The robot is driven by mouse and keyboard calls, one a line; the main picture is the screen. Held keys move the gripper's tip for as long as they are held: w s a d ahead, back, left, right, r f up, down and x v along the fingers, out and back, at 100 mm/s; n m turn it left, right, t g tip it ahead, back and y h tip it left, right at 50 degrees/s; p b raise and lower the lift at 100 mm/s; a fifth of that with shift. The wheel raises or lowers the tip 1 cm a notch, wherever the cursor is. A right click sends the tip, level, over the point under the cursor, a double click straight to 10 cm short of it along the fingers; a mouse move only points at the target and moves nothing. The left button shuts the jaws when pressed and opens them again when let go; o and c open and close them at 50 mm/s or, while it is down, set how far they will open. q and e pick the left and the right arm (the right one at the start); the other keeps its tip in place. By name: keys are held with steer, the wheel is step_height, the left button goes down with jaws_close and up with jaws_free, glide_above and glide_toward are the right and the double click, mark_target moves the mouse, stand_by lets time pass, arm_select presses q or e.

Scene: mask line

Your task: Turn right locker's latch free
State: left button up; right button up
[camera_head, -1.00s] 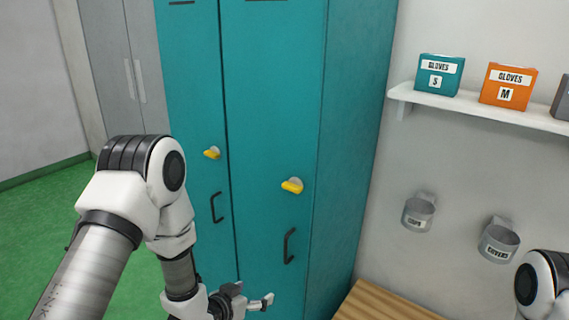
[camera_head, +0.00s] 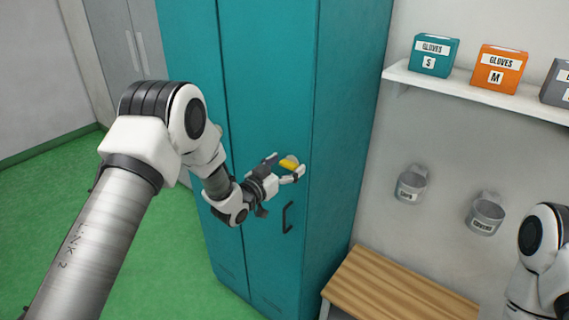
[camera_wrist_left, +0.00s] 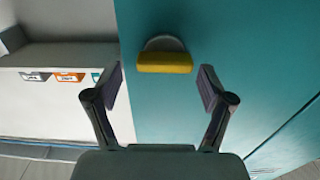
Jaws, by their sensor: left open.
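The right locker (camera_head: 268,100) is a tall teal door, shut. Its yellow latch (camera_head: 289,164) sits on a round grey base near the door's right edge. In the left wrist view the latch (camera_wrist_left: 164,62) is a bar lying level across the picture, ahead of the gap between my fingertips. My left gripper (camera_head: 286,168) is open at the latch, one finger on each side. In the left wrist view the open fingers (camera_wrist_left: 161,82) hold nothing, and I see no contact with the latch. The left locker's latch is hidden behind my left arm. My right gripper is out of view.
A dark handle (camera_head: 288,217) is on the right locker door below the latch. A wooden bench (camera_head: 400,290) stands right of the lockers. A wall shelf (camera_head: 470,92) holds glove boxes, with grey cups (camera_head: 487,217) below it.

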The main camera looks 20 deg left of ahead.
arm_select(q)
steer(key=shift+w+a+f, duration=0.2)
steer(key=shift+w+f, duration=0.1)
steer(key=c, duration=0.9)
steer(key=shift+c, duration=1.3)
steer(key=shift+d+r, duration=0.1)
steer(key=shift+n, duration=0.3)
steer(key=n+b, duration=0.2)
steer(key=n, duration=0.1)
steer(key=shift+b, duration=0.4)
steer(key=n+b, duration=0.1)
steer(key=n, duration=0.1)
steer(key=n+b, duration=0.1)
steer(key=n, duration=0.1)
steer(key=shift+a+n, duration=0.2)
steer(key=shift+n, duration=0.2)
steer(key=n+b, duration=0.1)
steer(key=n, duration=0.3)
steer(key=shift+n, duration=0.3)
steer(key=n, duration=0.5)
steer(key=shift+w+a+b, duration=0.1)
steer(key=shift+b, duration=0.2)
